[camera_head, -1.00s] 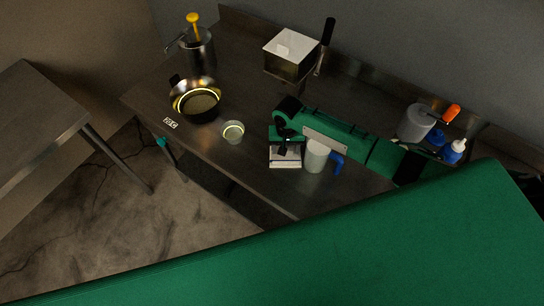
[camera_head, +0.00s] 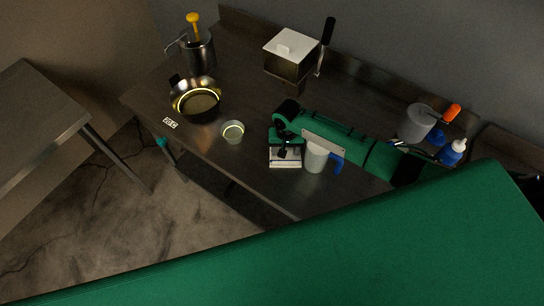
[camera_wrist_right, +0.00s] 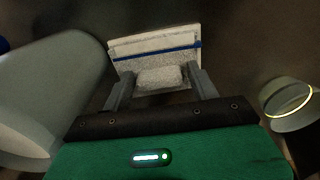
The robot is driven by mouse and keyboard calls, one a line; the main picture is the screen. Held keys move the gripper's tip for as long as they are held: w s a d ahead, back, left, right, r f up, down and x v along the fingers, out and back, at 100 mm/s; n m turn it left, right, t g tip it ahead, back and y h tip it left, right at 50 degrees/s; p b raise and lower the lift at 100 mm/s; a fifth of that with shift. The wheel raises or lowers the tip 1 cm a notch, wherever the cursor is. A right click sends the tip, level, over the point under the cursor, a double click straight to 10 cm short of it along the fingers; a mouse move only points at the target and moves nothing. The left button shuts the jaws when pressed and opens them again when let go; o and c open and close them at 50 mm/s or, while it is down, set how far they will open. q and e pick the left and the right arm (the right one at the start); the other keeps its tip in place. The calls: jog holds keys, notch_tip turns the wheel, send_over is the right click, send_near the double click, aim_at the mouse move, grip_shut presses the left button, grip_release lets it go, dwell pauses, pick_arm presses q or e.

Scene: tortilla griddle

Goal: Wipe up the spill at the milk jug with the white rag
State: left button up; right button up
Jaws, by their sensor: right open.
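The white rag (camera_head: 285,163) lies folded flat on the steel counter, with a blue stripe along it. In the right wrist view the rag (camera_wrist_right: 155,48) lies straight ahead, and a raised whitish lump of it sits between the fingertips. My right gripper (camera_head: 287,150) is open over the rag; in the wrist view its fingers (camera_wrist_right: 160,88) stand either side of that lump. The milk jug (camera_head: 315,158), pale with a blue handle, stands just right of the rag. It also fills the left of the wrist view (camera_wrist_right: 50,85). I cannot make out the spill. My left gripper is not in view.
A small bowl (camera_head: 232,132) stands left of the rag. A dark pan (camera_head: 196,113), a pump pot (camera_head: 200,55), a lidded steel box (camera_head: 288,68) and a grey tub (camera_head: 416,124) with bottles stand around. Bare counter (camera_head: 245,85) lies behind the bowl.

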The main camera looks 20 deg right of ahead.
jog(key=shift+r, duration=0.1)
jog(key=c, duration=1.1)
jog(key=shift+r, duration=2.45)
